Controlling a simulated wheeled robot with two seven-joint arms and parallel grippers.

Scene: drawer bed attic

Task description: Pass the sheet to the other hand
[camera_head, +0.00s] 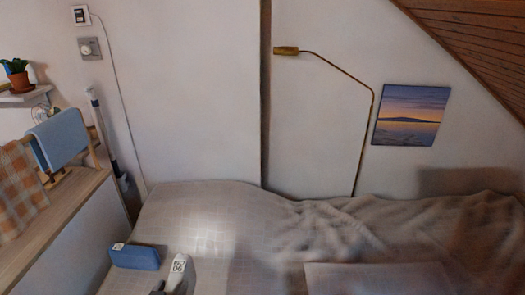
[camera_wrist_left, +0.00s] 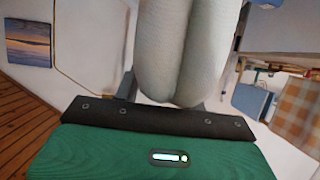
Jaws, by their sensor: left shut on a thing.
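A pale whitish folded roll (camera_wrist_left: 185,50), apparently the sheet, shows large in the left wrist view as two rounded lobes with a fine weave. My left gripper (camera_wrist_left: 160,97) is shut on it, with a grey finger on each side. In the head view the roll (camera_head: 177,268) shows small at the bottom edge, seen end-on with a dark patterned mark on top. Only a dark bit of my left gripper (camera_head: 157,290) shows there, low beside it. Much of the hand is cut off by the frame. My right gripper is in neither view.
A bed with a grey rumpled cover (camera_head: 200,205) fills the lower middle. A blue oblong bundle (camera_head: 138,257) lies on it at left. A wooden ledge (camera_head: 62,215) with a blue cloth (camera_head: 60,137) and plaid cloth (camera_head: 18,190) stands left. A brass lamp (camera_head: 373,110) rises behind the bed.

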